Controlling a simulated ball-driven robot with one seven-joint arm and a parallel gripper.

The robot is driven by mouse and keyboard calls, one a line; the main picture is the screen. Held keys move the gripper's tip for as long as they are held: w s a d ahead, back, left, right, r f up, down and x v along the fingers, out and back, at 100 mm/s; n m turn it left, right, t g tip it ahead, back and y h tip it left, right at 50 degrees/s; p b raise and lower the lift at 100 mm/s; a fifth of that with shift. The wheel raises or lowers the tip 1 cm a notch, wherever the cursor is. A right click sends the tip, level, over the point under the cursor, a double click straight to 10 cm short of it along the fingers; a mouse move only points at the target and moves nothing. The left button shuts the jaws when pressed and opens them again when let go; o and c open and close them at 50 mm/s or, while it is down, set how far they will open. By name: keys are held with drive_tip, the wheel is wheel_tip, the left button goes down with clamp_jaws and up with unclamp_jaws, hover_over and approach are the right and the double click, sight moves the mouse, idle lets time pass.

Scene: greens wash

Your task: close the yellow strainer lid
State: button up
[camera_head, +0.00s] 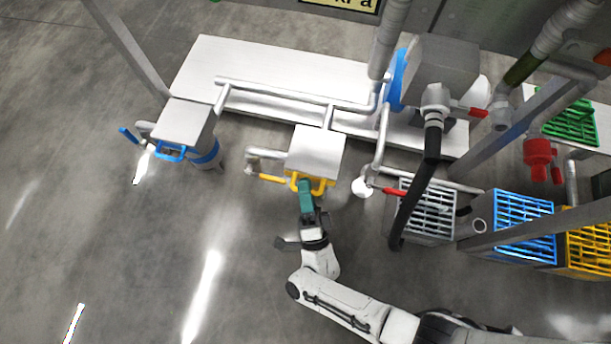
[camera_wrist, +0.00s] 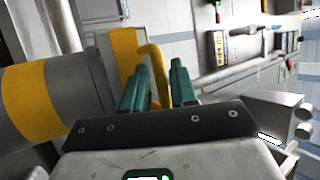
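The yellow strainer stands at the centre of the head view, with a grey square top (camera_head: 316,152) and a yellow handle (camera_head: 322,186) at its near edge. Its yellow-banded body (camera_wrist: 30,103) fills the left of the wrist view. My gripper (camera_head: 305,188) has green fingers and reaches the handle from the near side. The lid's exact angle is hard to tell.
A similar blue strainer (camera_head: 184,124) stands to the left. Pipes and a white bench (camera_head: 215,65) lie behind. Grey (camera_head: 430,212), blue (camera_head: 522,228) and yellow (camera_head: 590,243) crates and a black hose (camera_head: 413,190) are on the right. Floor at left is clear.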

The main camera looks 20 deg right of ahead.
drive_tip(key=shift+d+f, duration=0.1)
drive_tip(key=v, duration=1)
drive_tip(key=shift+s, duration=0.35)
drive_tip(key=shift+f, duration=0.15)
